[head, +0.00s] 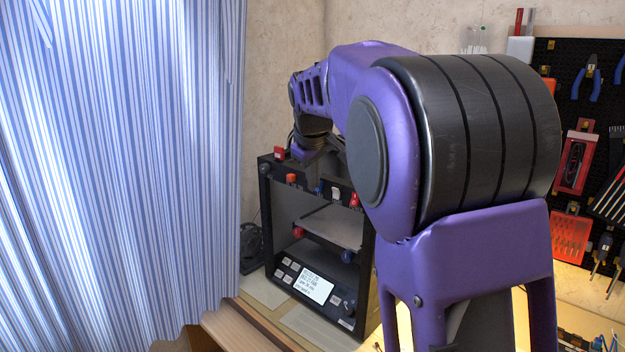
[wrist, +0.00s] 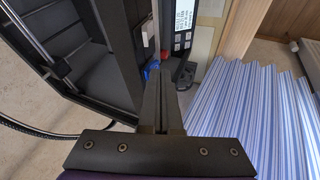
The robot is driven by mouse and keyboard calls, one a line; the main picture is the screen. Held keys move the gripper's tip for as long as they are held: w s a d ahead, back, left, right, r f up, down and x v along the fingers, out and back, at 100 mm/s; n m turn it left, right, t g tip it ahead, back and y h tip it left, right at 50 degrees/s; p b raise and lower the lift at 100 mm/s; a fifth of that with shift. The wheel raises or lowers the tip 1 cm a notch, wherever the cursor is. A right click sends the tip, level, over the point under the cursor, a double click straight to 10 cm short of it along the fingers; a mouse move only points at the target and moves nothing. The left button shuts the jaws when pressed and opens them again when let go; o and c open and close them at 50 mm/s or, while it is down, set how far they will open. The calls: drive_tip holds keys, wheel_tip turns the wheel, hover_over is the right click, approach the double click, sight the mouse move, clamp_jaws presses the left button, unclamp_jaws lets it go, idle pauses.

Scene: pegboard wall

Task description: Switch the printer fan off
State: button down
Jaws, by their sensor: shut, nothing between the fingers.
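The printer (head: 285,216) is a black open-framed box in the head view, with a row of small coloured switches along its top front bar. An orange-red one (head: 291,178), a blue one (head: 320,189), a white one (head: 336,193) and a red one (head: 354,199) show. Their labels are too small to read, so I cannot tell which is the fan's. My gripper (wrist: 157,82) is shut and empty, pointing at the printer's front. Its tips are close to a blue part (wrist: 152,69); I cannot tell whether they touch. In the head view my arm hides part of the printer.
A lit display (head: 315,286) with buttons sits low on the printer's front. A striped curtain (head: 120,160) hangs at the left. A tool pegboard (head: 572,90) is on the right wall. A dark round object (head: 251,248) stands left of the printer.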

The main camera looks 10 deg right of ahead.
drive_tip(key=f+t+h+b, duration=0.1)
drive_tip(key=b, duration=0.3)
drive_tip(key=shift+s+f+t+h+b, duration=0.1)
drive_tip(key=shift+f+t+h+b, duration=0.05)
drive_tip(key=shift+t+h+b, duration=0.2)
drive_tip(key=shift+p, duration=0.3)
drive_tip(key=shift+d, duration=0.1)
